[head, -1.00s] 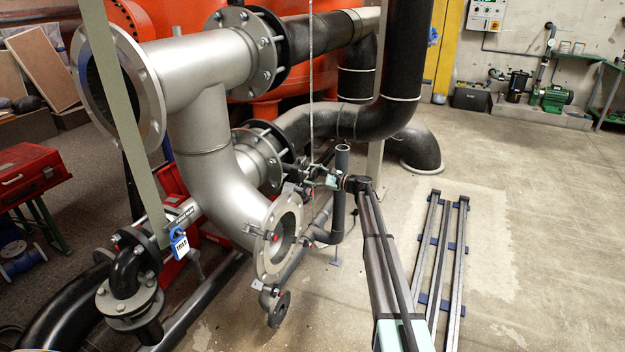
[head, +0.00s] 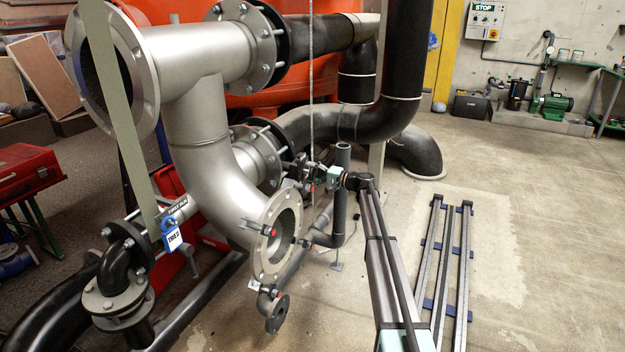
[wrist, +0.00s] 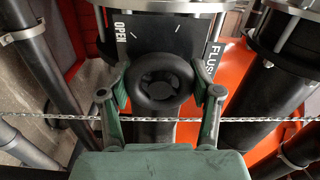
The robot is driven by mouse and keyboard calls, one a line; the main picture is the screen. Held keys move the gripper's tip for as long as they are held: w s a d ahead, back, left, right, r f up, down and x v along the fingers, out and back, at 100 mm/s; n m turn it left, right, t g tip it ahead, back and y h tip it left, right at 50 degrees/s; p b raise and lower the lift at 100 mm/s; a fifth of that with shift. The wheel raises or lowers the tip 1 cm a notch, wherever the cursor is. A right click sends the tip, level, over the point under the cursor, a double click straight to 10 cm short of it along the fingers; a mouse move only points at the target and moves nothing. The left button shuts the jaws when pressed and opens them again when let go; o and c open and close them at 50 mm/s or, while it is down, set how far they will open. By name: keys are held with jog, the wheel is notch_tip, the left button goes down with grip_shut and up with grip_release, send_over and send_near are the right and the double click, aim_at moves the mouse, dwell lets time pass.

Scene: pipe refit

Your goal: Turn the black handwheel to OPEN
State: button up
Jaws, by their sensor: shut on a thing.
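The black handwheel (wrist: 160,84) is in the middle of the wrist view, in front of a dark plate. The wheel is too small and covered to make out there.
A chain (wrist: 75,117) crosses the wrist view between my gripper's body and the wheel; it hangs vertically in the head view (head: 311,90). A grey upright pipe (head: 340,205) and a flanged steel elbow (head: 277,235) stand close by. Rails (head: 447,260) lie on the floor to the right.

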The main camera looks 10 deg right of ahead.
jog(key=n+b, duration=0.3)
jog(key=n, duration=0.1)
jog(key=shift+w+a+f+n+b, duration=0.1)
jog(key=shift+f+n+b, duration=0.05)
jog(key=shift+n+b, duration=0.2)
jog(key=n+b, duration=0.3)
jog(key=shift+n, duration=0.35)
jog(key=n+b, duration=0.4)
jog(key=shift+b, duration=0.3)
jog(key=n+b, duration=0.4)
jog(key=n, duration=0.1)
jog(key=n+b, duration=0.2)
jog(key=n, duration=0.1)
jog(key=shift+n+b, duration=0.3)
jog(key=shift+b, duration=0.05)
jog(key=n, duration=0.3)
jog(key=shift+r+n, duration=0.2)
jog(key=shift+n, duration=0.1)
jog(key=n, duration=0.4)
jog(key=shift+n, duration=2.1)
